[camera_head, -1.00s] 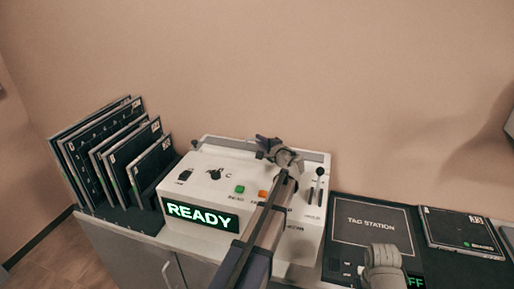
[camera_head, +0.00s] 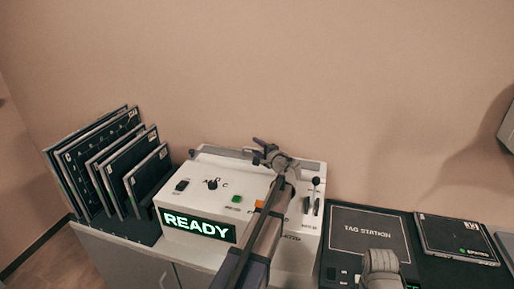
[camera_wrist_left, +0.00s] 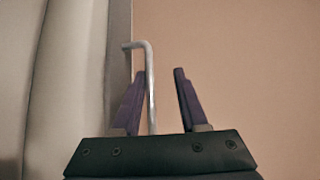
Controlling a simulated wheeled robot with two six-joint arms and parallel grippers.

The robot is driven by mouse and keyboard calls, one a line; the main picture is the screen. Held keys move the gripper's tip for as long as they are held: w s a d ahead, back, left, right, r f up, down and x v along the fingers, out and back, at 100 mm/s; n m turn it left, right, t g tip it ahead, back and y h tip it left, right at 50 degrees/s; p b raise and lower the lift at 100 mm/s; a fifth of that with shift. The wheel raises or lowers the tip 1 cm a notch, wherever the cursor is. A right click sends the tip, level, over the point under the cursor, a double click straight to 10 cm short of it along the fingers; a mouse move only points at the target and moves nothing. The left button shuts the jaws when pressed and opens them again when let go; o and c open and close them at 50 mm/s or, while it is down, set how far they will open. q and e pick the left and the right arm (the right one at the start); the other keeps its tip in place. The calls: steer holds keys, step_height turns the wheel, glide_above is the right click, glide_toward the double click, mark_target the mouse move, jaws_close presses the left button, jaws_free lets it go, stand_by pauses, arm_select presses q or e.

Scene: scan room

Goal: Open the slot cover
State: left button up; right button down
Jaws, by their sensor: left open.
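The white scanner (camera_head: 192,196) stands on the counter, its panel reading READY. A grey strip, which looks like the slot cover (camera_head: 222,152), runs along the back of its top. My left arm reaches across the scanner, and its gripper (camera_head: 262,148) is at this strip. In the left wrist view, a bent metal handle (camera_wrist_left: 151,88) stands out from a grey edge and lies between the open fingers of my left gripper (camera_wrist_left: 160,74), closer to the left finger. The fingers do not clamp it. The strip's middle is hidden behind my arm. My right gripper's fingers do not show.
A rack of dark cassettes (camera_head: 104,165) stands left of the scanner. Buttons, a knob and a black-knobbed lever (camera_head: 316,190) are on its top. A tag station (camera_head: 368,232) and a flat cassette (camera_head: 457,238) lie to the right. The wall is close behind.

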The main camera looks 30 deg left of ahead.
arm_select(q)
steer(key=o, duration=0.5)
steer(key=r+p, duration=0.4)
steer(key=p, duration=0.1)
steer(key=w+a+r+p, duration=0.1)
steer(key=r+p, duration=0.1)
steer(key=r, duration=0.1)
steer(key=f, duration=0.1)
steer(key=f+n+g+h, duration=0.1)
steer(key=s+d+f+n+h+p, duration=0.1)
steer(key=shift+f, duration=0.35)
steer(key=shift+s+d+r, duration=0.25)
steer(key=shift+s+d, duration=0.45)
steer(key=shift+d, duration=0.1)
steer(key=shift+c, duration=0.2)
steer(key=shift+v, duration=1)
steer(key=c, duration=0.5)
steer(key=shift+o, duration=0.2)
steer(key=shift+s+d+f, duration=0.2)
steer(key=shift+d, duration=0.05)
steer(key=shift+s+d+r, duration=0.1)
steer(key=shift+s+d, duration=0.3)
steer(key=shift+d, duration=0.1)
steer(key=shift+f+p+v, duration=0.2)
steer(key=shift+v, duration=0.8)
steer(key=shift+f+p+v, duration=0.2)
steer(key=shift+f+v, duration=0.05)
steer(key=shift+v, duration=0.75)
steer(key=shift+s+d, duration=0.1)
